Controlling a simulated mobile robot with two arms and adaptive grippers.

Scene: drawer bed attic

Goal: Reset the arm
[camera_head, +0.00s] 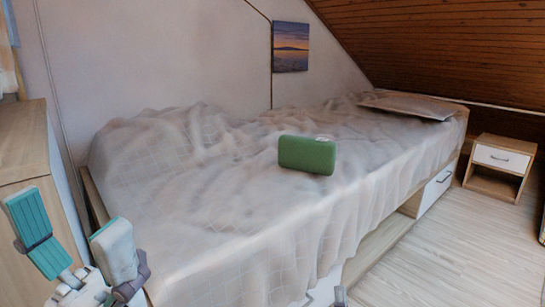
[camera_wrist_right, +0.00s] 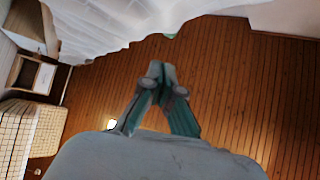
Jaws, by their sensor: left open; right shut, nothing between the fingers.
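My left gripper (camera_head: 65,222) is in the lower left of the head view, with its two teal-padded fingers spread apart and nothing between them. It is in front of the near left corner of the bed (camera_head: 250,255). My right gripper (camera_wrist_right: 156,72) shows in the right wrist view with its fingertips together and nothing held. In the head view only a small grey piece at the bottom edge shows, perhaps part of the right gripper. A green box (camera_head: 306,155) lies on the bed cover, apart from both grippers.
A pillow (camera_head: 412,106) lies at the bed's far end. A drawer (camera_head: 436,188) is in the bed's side. A nightstand (camera_head: 500,162) stands at the right. A wooden cabinet (camera_head: 25,150) is close by the left gripper. Wooden floor (camera_head: 440,260) is clear at right.

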